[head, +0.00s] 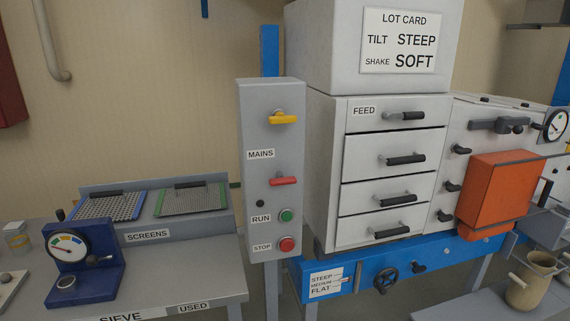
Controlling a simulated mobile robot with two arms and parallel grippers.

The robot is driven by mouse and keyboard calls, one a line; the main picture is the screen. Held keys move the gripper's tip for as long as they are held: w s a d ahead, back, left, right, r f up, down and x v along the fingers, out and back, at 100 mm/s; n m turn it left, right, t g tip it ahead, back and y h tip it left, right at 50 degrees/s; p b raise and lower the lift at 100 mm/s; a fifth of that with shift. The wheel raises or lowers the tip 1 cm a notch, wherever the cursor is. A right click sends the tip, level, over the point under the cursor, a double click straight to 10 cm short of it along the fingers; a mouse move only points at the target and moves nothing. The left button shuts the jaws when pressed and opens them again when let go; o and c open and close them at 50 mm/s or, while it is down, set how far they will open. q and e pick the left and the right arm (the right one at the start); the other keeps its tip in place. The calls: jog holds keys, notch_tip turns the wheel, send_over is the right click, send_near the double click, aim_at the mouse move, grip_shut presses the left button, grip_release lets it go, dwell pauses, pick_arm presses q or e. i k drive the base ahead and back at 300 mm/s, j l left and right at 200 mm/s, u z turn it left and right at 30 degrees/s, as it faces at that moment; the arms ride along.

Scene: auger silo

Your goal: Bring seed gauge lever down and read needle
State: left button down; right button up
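A dark blue gauge stand (85,290) sits on the grey bench at the left and appears to be the seed gauge. Its round dial (69,244) has coloured bands in blue, yellow, green and red; the needle is too small to read. Neither of my grippers is in view.
A grey control post (271,170) with yellow and red handles and RUN and STOP buttons stands right of the bench (215,276). Screens (190,200) sit behind the gauge. A white cabinet has FEED drawers (390,158). Another dial (556,125) and a beige jug (530,280) are at right.

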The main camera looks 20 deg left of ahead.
aim_at(91, 260)
jog(key=u, duration=1.9)
